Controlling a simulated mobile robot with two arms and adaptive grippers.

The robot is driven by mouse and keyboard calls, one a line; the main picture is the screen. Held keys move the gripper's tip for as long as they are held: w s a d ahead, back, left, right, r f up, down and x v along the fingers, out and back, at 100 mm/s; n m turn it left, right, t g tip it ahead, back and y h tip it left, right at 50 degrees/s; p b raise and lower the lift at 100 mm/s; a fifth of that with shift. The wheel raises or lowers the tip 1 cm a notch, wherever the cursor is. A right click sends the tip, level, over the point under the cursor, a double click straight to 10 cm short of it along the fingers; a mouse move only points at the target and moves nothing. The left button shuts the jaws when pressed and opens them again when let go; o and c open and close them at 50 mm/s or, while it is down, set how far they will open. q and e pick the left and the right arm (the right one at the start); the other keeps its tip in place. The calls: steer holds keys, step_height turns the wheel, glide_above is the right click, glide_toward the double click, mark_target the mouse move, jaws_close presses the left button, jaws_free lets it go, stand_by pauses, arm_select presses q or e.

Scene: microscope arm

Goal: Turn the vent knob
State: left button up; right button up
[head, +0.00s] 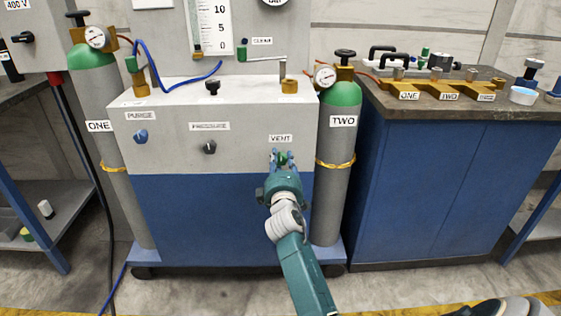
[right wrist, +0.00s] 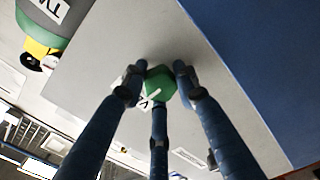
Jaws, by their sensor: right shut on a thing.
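The vent knob (right wrist: 161,84) is green and sits on the front panel of the grey and blue cabinet (head: 232,120), under the VENT label (head: 281,138). A label beside the knob is partly covered by a finger. My left gripper is not in view.
A blue purge knob (head: 140,136) and a black pressure knob (head: 209,147) are on the same panel to the left. Gas cylinder TWO (head: 336,165) stands close to the right of my gripper; cylinder ONE (head: 112,150) stands at the left. A blue bench (head: 440,190) is farther right.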

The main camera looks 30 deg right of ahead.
steer(key=shift+s+d, duration=0.1)
steer(key=shift+d, duration=0.3)
steer(key=o, duration=1.2)
steer(key=shift+s, duration=0.1)
steer(key=shift+d, duration=0.15)
steer(key=shift+a, duration=0.3)
steer(key=shift+s+a+f, duration=0.1)
steer(key=shift+s+a, duration=0.1)
steer(key=shift+s, duration=0.05)
steer(key=v, duration=1.1)
steer(key=shift+s, duration=0.15)
